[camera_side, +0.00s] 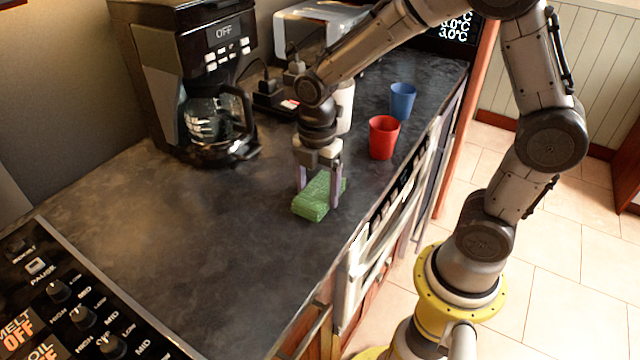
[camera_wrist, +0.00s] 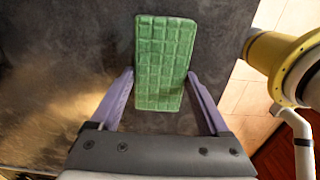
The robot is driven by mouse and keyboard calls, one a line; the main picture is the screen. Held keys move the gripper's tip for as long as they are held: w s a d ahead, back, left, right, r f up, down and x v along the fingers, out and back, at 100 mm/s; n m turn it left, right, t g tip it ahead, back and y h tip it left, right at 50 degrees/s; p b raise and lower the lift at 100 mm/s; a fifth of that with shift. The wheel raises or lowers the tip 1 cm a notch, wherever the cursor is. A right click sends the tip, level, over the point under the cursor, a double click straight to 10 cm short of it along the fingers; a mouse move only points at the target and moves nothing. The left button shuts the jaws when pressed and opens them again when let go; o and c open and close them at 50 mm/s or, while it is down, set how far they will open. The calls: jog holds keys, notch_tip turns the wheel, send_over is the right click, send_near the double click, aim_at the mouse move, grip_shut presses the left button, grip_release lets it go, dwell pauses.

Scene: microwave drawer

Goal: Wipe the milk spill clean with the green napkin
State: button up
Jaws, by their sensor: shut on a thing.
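The green napkin (camera_side: 318,196) is a thick block with a grid pattern, low over the dark counter. My gripper (camera_side: 319,193) points down with one finger on each side of it and is shut on it. In the wrist view the napkin (camera_wrist: 165,60) lies between the two pale purple fingers and reaches out beyond their tips. I cannot tell whether its underside touches the counter. No distinct milk spill shows; a pale brownish sheen (camera_wrist: 70,110) on the counter left of the napkin may be only light.
A red cup (camera_side: 383,137) and a blue cup (camera_side: 402,101) stand behind and right of the napkin. A white container (camera_side: 345,108) is partly hidden by my arm. A coffee maker (camera_side: 190,80) stands back left, stove controls (camera_side: 80,310) front left. The counter between is clear.

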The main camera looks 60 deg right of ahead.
jog(key=shift+a, duration=0.95)
jog(key=shift+w, duration=0.15)
jog(key=shift+d, duration=0.1)
